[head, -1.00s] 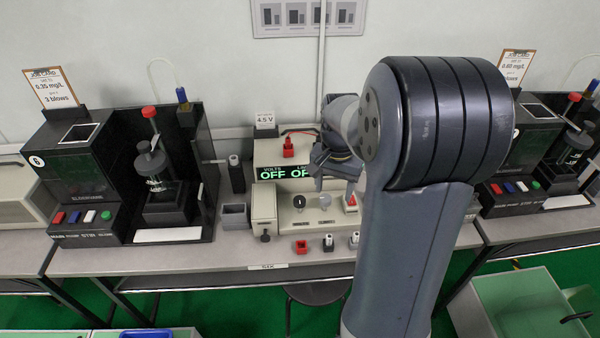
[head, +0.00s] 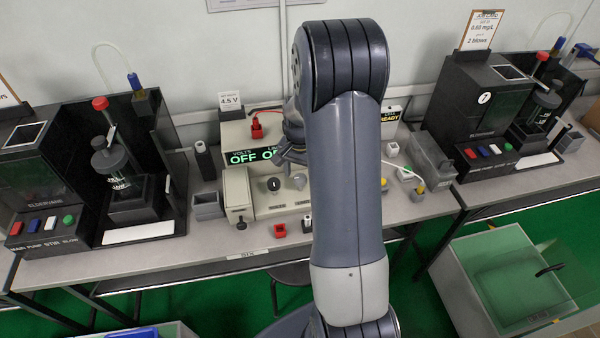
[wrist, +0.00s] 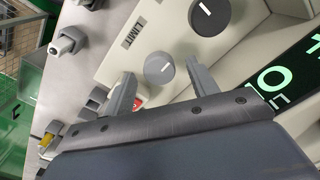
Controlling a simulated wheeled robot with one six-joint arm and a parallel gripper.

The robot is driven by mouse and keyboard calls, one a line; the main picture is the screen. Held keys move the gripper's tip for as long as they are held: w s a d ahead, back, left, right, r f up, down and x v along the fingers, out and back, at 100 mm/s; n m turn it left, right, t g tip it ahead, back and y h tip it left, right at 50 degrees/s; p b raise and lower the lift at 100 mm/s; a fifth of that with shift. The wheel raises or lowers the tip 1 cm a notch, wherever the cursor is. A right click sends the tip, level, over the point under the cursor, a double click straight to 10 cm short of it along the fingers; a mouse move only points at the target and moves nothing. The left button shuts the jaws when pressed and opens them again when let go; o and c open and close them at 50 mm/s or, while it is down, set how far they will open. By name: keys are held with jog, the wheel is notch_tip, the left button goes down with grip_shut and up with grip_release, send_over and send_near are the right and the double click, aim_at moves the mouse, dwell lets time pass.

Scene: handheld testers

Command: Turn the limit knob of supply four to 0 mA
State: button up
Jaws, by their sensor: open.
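The supply (head: 238,190) is a beige bench box with a green display (head: 250,157) reading OFF on the left; my arm hides the rest. Its dark knob (head: 274,184) and grey limit knob (head: 299,180) are on the front panel. The dark knob (wrist: 208,15) is farther up. My gripper (wrist: 162,74) is open, its fingertips either side of the limit knob in the picture; I cannot tell whether they touch it. It also shows in the head view (head: 288,154).
A red switch (wrist: 138,103) is partly hidden behind the left finger. A red socket block (head: 279,230) is at the bench front. A 4.5 V card (head: 230,100) stands on the supply. Dark testers (head: 480,125) stand at both sides. A small grey bin (head: 208,206) is left of the supply.

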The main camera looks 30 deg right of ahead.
jog(key=shift+f, duration=0.3)
jog(key=shift+c, duration=0.6)
jog(key=c, duration=0.9)
